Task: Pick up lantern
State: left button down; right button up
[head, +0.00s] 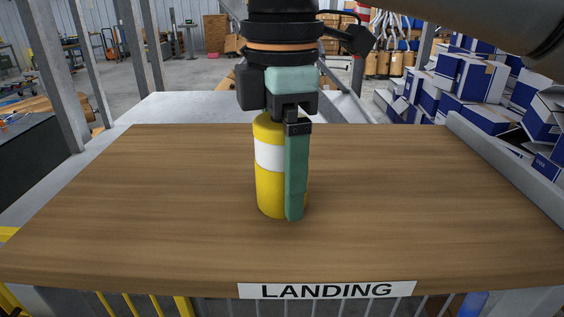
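A yellow cylinder with a white band (268,152) stands upright on the wooden tabletop (150,200), near its middle. It is the only thing on the table that could be the lantern. My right gripper (295,200) comes down from above, pointing straight down. One long green finger hangs in front of the cylinder's right part and reaches almost to its base. The other finger is hidden, so I cannot tell whether the fingers touch or grip the cylinder. The cylinder's top is partly covered by the gripper. My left gripper is out of view.
A sign reading LANDING (327,290) is on the table's front edge. The rest of the tabletop is clear. Blue and white boxes (470,85) are piled behind the right rail. Grey posts (57,75) stand at the left.

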jog(key=c, duration=1.2)
jog(key=shift+r, duration=0.1)
jog(key=shift+c, duration=0.2)
